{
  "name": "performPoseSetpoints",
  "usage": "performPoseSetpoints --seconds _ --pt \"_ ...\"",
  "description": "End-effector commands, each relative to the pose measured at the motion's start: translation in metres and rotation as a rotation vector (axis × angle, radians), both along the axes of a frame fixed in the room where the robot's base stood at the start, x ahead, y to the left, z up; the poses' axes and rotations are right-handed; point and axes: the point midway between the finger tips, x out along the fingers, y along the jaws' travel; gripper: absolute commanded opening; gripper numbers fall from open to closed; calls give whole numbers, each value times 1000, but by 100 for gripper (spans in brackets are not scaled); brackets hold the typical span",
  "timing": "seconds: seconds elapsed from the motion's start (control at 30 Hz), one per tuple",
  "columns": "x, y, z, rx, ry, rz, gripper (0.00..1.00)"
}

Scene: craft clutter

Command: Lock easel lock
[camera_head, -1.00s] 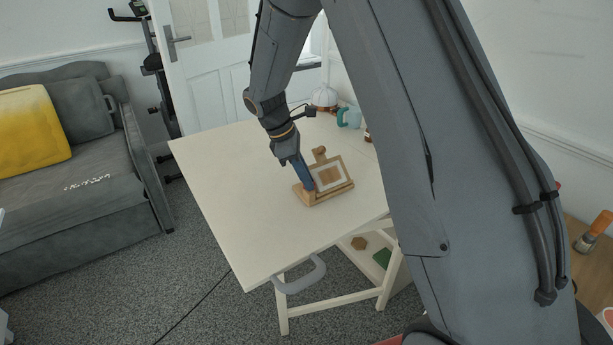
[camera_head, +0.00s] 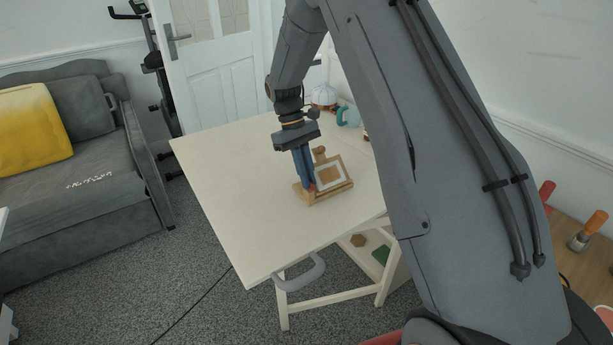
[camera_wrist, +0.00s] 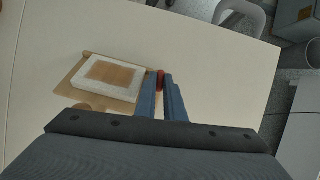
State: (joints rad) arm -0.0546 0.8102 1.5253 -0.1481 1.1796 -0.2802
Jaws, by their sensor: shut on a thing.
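The small wooden easel (camera_head: 343,190) stands on the white table and holds a white-framed panel with a tan centre (camera_head: 329,176). In the wrist view the easel (camera_wrist: 66,90) and its panel (camera_wrist: 112,76) lie left of my fingers. My gripper (camera_head: 308,186) points down at the easel's left side, and its blue fingers are shut on a small reddish-brown knob, the easel lock (camera_wrist: 160,78). The knob shows between the fingertips (camera_wrist: 160,84) in the wrist view. Most of the lock is hidden by the fingers, so I cannot tell its angle.
The white tabletop (camera_head: 235,200) left of the easel is clear. A grey handle (camera_head: 300,274) sticks out at the table's front edge.

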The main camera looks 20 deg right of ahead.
Motion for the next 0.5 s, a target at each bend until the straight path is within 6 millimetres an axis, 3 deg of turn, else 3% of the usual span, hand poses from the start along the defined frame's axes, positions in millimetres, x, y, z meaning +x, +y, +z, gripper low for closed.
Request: performPoseSetpoints --seconds 0.5 --pt "1 -1 0 0 -1 -148 0"
